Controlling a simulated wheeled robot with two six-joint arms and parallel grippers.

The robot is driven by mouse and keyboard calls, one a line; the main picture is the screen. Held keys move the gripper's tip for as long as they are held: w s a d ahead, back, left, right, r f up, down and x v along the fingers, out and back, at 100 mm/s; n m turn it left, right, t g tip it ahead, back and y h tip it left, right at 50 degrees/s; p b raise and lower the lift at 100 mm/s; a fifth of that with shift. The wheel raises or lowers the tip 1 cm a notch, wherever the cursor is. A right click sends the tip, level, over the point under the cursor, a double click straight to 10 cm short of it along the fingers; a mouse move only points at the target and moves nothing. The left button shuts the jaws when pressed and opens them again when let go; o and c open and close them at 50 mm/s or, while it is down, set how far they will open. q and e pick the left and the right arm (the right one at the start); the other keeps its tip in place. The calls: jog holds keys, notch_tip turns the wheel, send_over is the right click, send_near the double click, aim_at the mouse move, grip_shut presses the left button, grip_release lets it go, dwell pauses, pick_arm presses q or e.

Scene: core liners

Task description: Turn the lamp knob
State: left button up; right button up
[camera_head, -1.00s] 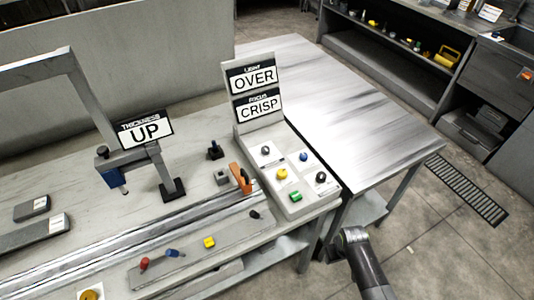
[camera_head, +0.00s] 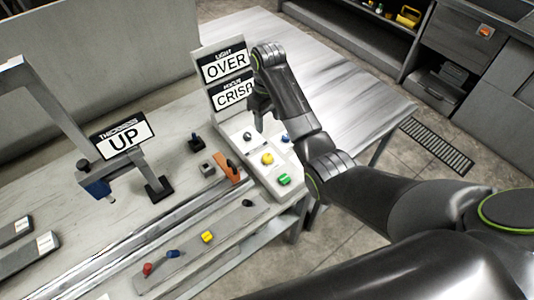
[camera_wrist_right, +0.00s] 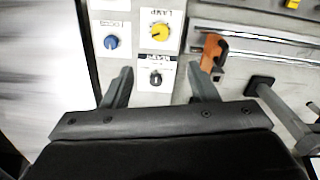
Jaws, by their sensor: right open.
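The lamp knob (camera_wrist_right: 159,32) is yellow and sits on a white panel beside the printed word LAMP in the right wrist view. In the head view the yellow knob (camera_head: 267,159) is in the middle of the panel (camera_head: 256,180). My right gripper (camera_head: 257,115) is above the panel's far part, its jaws partly hidden by its own arm. In the wrist view the right gripper (camera_wrist_right: 160,80) is open and empty, with a dark grey knob (camera_wrist_right: 155,78) showing between its fingertips. The lamp knob is beyond the fingertips, apart from them. My left gripper is out of view.
A blue knob (camera_wrist_right: 110,42) and a green knob (camera_head: 284,180) share the panel. Signs reading OVER (camera_head: 225,67) and CRISP (camera_head: 231,95) stand behind it. An orange handle (camera_head: 228,167) is left of the panel. A sign reading UP (camera_head: 123,139) stands farther left.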

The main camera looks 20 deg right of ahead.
jog(key=f+b, duration=0.1)
jog(key=b, duration=0.5)
send_near(268, 157)
notch_tip(268, 157, down, 7)
jog(key=shift+f+p, duration=0.1)
jog(key=shift+p, duration=1.05)
jog(key=shift+f, duration=0.8)
jog(key=c, duration=1)
jog(key=shift+o, duration=0.2)
